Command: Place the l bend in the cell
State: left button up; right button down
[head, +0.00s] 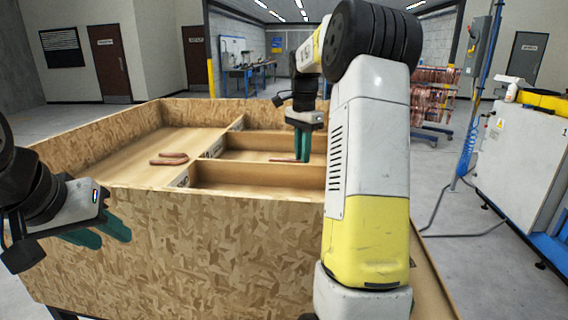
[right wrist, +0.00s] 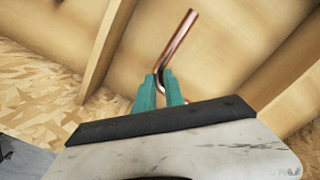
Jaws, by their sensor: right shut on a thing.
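My right gripper (head: 303,146) points down over the middle divided cell (head: 240,155) of the wooden box (head: 200,235). In the right wrist view its green fingers (right wrist: 160,92) are shut on a copper l bend (right wrist: 178,45). One leg of the bend sticks out beyond the fingers, and its lower part is partly hidden by them. Wooden dividers (right wrist: 105,50) show on both sides of it. In the head view only a bit of copper (head: 283,160) shows beside the fingers. My left gripper (head: 105,234) is empty outside the box's front wall, its two green fingers apart.
A white machine (head: 525,150) stands at right, and a rack of copper tubes (head: 433,95) is behind.

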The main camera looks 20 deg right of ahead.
jog(key=shift+f, duration=1.65)
jog(key=shift+f, duration=0.1)
jog(key=c, duration=1.4)
grip_release()
jog(key=shift+c, duration=0.2)
notch_tip(320, 180, up, 12)
